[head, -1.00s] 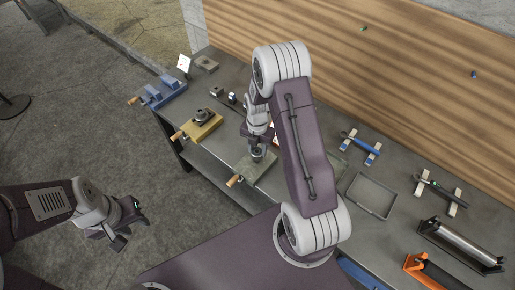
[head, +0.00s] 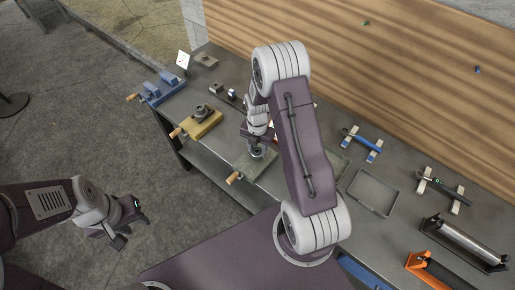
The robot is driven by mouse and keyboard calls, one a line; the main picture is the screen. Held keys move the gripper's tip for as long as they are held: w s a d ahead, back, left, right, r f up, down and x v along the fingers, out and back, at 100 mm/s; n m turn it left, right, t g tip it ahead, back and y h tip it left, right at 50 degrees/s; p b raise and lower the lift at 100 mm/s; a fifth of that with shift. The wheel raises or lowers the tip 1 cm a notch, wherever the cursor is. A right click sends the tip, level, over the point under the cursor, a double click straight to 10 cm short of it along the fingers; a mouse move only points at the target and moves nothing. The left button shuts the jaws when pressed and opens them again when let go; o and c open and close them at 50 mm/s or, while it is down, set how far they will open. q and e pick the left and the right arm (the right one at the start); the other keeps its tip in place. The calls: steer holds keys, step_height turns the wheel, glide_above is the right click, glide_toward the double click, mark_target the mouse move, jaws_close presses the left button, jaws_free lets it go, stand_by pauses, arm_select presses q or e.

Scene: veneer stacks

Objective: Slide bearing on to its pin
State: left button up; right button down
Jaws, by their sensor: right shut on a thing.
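My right gripper (head: 257,146) points down over a grey-green block (head: 247,168) with a wooden-handled clamp at the bench's front edge. It is shut on a small dark round part, seemingly the bearing (head: 257,153), just above or touching the block. The forearm and gripper hide much of this spot. I cannot make out a pin under the part, nor whether the part is around one. A yellow block (head: 205,126) to the left carries another dark round part (head: 202,111). My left gripper (head: 127,229) hangs empty over the floor, away from the bench; its jaw gap is unclear.
A blue vise (head: 162,92) and a grey block (head: 206,60) stand at the bench's far left. Right of my arm are an empty grey tray (head: 392,212), tools on pale rests (head: 443,188), and a roller (head: 462,243). A wooden panel (head: 420,70) backs the bench.

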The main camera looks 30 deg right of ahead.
steer(key=shift+f, duration=0.15)
steer(key=c, duration=0.8)
jaws_free()
step_height(320, 180, up, 9)
steer(key=b, duration=0.1)
